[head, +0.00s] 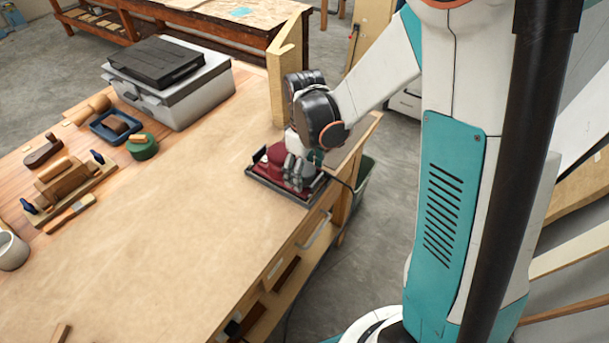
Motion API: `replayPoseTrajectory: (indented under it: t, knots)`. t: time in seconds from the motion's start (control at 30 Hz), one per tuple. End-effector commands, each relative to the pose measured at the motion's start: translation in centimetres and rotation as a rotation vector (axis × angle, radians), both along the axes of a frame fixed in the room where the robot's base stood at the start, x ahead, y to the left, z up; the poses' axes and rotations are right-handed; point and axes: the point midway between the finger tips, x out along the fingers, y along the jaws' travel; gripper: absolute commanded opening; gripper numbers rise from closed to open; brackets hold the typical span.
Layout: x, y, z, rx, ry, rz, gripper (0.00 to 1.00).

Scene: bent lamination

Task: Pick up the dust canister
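A dark red object (271,168), perhaps a sander with its dust canister, sits in a shallow dark-rimmed tray (262,183) near the bench's right edge. I cannot make out the canister as a separate part. My gripper (296,175) points down over the tray, with its grey fingers at the right side of the red object. The fingers and wrist cover part of it. Whether the fingers touch or enclose anything is too small to tell.
A wide bare stretch of workbench (165,235) lies left of the tray. A grey case with a black lid (190,100) stands at the back. Hand tools, a green round container (142,148) and a blue tray (110,130) lie at left. A wooden post (280,85) rises behind my gripper.

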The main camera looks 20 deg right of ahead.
Motion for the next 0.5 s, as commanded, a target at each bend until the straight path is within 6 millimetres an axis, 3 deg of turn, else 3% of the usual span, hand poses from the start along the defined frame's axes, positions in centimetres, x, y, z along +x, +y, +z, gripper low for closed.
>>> replayPoseTrajectory:
  t: [0.03, 0.2, 0.5]
  knots:
    - [0.00, 0.00, 0.02, 0.000, 0.000, 0.000, 0.60]
    - [0.00, 0.00, 0.02, 0.000, 0.000, 0.000, 0.22]
    - [-0.01, -0.01, 0.06, 0.000, 0.000, 0.000, 0.19]
